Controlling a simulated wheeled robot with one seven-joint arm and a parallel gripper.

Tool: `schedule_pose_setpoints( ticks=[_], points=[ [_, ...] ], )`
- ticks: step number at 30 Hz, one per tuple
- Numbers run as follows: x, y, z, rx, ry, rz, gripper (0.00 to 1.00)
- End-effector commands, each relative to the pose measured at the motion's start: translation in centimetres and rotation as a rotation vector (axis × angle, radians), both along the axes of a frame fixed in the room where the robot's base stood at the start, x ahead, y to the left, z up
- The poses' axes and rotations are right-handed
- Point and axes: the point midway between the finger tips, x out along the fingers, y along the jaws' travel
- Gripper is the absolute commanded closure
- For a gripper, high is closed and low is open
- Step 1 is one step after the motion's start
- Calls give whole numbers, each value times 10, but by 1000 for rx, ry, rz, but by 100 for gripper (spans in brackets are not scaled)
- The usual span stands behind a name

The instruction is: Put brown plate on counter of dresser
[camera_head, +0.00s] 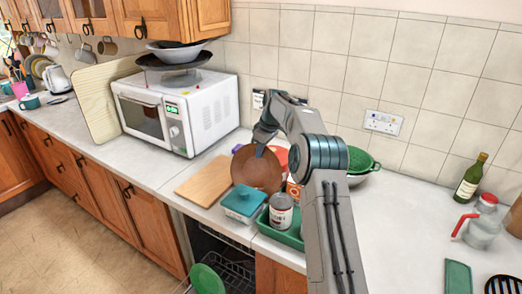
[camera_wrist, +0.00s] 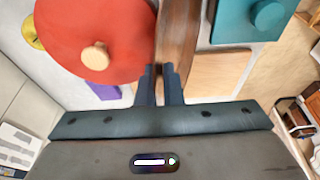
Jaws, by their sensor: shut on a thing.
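The brown plate (camera_head: 257,172) is held on edge, nearly upright, above the light counter (camera_head: 400,225). My gripper (camera_head: 262,150) is shut on its upper rim. In the wrist view the plate (camera_wrist: 177,38) shows as a brown strip running away from the two fingers of my gripper (camera_wrist: 164,75). From these views I cannot tell whether the plate's lower edge touches anything. I cannot identify a separate dresser.
A teal lidded dish (camera_head: 243,203), a can (camera_head: 281,212) in a green tray (camera_head: 283,234) and a wooden board (camera_head: 206,181) crowd around the plate. A red lid (camera_wrist: 95,35) is beside it. A microwave (camera_head: 205,112) stands left. An open dishwasher (camera_head: 220,262) lies below.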

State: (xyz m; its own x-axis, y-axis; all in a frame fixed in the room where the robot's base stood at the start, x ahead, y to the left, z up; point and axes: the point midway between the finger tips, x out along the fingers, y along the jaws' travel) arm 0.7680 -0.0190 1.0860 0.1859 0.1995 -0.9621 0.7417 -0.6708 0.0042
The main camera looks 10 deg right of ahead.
Motion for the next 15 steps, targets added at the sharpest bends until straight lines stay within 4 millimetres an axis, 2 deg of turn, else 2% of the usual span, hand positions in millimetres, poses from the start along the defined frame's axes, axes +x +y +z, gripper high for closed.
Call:
schedule_pose_setpoints(
  ticks=[2, 3, 4, 5, 15],
  points=[
    [-1, -1, -5, -2, 7, 1, 100],
    [-1, -1, -7, -3, 9, 1, 82],
    [-1, -1, -6, -3, 9, 1, 74],
    [-1, -1, -6, -2, 8, 1, 71],
    [-1, 0, -7, -1, 6, 1, 71]
  ],
)
